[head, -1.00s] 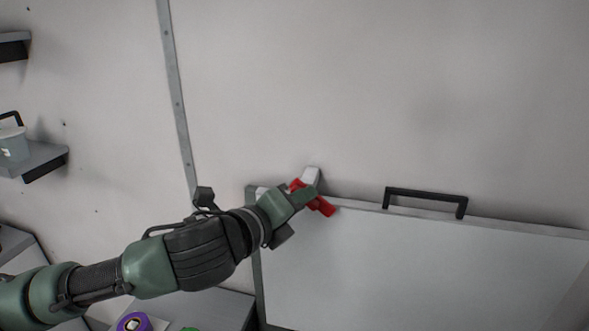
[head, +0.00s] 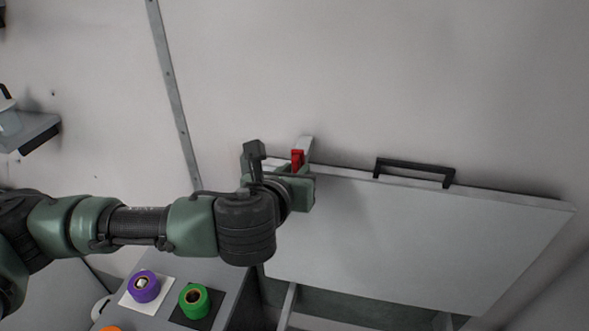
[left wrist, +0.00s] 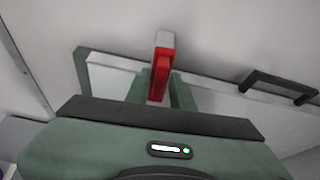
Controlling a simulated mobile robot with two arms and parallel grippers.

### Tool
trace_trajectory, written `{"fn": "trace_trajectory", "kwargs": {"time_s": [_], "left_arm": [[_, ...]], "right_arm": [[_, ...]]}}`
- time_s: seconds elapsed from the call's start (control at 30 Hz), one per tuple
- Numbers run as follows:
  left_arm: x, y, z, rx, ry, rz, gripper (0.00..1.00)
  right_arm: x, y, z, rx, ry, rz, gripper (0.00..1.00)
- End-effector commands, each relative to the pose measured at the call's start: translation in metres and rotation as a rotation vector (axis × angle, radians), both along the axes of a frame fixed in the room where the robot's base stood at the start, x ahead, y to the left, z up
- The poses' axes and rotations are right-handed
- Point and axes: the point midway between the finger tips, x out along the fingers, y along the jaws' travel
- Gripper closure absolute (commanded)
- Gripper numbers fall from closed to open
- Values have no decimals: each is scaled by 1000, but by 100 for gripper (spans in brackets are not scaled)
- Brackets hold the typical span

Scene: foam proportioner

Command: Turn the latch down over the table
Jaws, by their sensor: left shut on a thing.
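The red latch (head: 297,159) sits at the top left edge of the white table panel (head: 410,240), beside a pale grey block (head: 305,144) on the wall. My left gripper (head: 301,185) is at the latch and hides its lower part in the head view. In the left wrist view the red latch (left wrist: 160,78) stands roughly upright between the two green fingers (left wrist: 158,92), which are shut on it. The latch runs down from the grey block over the panel's top edge. My right gripper is in neither view.
A black handle (head: 414,172) stands on the panel's top edge, right of the latch. Purple (head: 143,287) and green (head: 194,299) rings lie on a grey surface at lower left. A grey shelf (head: 35,135) juts from the left wall. The wall above is bare.

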Motion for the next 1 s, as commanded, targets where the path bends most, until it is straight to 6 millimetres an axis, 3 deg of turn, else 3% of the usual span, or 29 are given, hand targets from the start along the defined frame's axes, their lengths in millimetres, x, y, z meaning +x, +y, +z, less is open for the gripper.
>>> {"fn": "trace_trajectory", "kwargs": {"time_s": [0.77,0.8,0.83,1.0], "left_arm": [[0,0,-1,102,-30,-1,100],[0,0,-1,102,-30,-1,71],[0,0,-1,102,-30,-1,65],[0,0,-1,99,-30,-1,65]], "right_arm": [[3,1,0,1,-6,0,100],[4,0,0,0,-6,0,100],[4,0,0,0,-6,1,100],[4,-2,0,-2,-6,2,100]]}}
